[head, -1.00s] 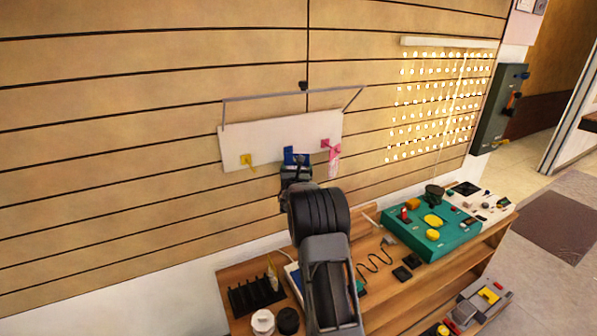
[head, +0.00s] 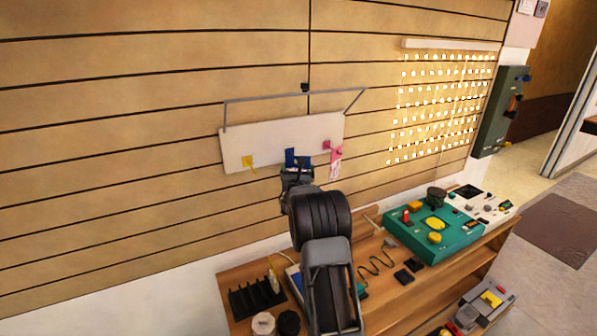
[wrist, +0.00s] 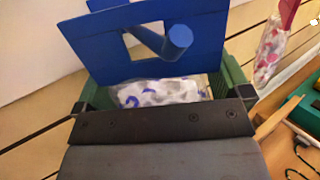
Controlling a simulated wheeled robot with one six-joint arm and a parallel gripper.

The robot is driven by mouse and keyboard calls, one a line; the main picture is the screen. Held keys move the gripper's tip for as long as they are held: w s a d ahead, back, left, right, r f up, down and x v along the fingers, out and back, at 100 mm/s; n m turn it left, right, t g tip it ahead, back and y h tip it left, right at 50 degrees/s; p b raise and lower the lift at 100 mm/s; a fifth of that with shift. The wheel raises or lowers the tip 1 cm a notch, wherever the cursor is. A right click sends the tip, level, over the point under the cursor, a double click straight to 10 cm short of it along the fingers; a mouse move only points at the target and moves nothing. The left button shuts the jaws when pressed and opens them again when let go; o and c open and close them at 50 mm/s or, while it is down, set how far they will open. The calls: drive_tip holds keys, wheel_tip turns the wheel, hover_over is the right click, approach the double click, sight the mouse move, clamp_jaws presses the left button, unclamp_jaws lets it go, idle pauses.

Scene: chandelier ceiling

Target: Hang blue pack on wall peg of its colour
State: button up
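The blue pack (wrist: 98,45) has a blue header card with a square hole and a clear bag with blue and white contents. The blue wall peg (wrist: 178,40) shows at the hole, its tip pointing towards the wrist camera; it appears to pass through the hole. My gripper (wrist: 163,92) has its green fingers on either side of the bag, which fills the gap between them; it looks shut on the pack. In the head view, the blue pack (head: 291,157) is at the lower middle of the white wall board (head: 235,143), partly hidden by my gripper (head: 297,176).
A yellow peg (head: 248,161) is left on the board. A pink peg with a pink pack (head: 335,163) hangs close to the right. Below is a wooden bench (head: 385,300) with a black rack (head: 252,297) and a green box (head: 425,243).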

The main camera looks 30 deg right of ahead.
drive_tip(key=shift+o, duration=0.2)
drive_tip(key=b+v, duration=0.2)
drive_tip(key=v, duration=1.2)
drive_tip(key=shift+b, duration=0.35)
drive_tip(key=s+d+f+m+g+h, duration=0.3)
drive_tip(key=s+d+f+m+g, duration=0.15)
drive_tip(key=s+m+g, duration=0.55)
drive_tip(key=s+a+f+m+g+y, duration=0.25)
drive_tip(key=s+a+m+g, duration=0.2)
drive_tip(key=s+m, duration=0.35)
drive_tip(key=s+a+m+y+p, duration=0.2)
drive_tip(key=s+a+m+y, duration=0.3)
drive_tip(key=a+m+y, duration=0.6)
drive_tip(key=s+a+r+t+y+p, duration=0.2)
drive_tip(key=a+r, duration=0.5)
drive_tip(key=a, duration=0.6)
drive_tip(key=shift+s+n, duration=0.25)
drive_tip(key=shift+n, duration=0.15)
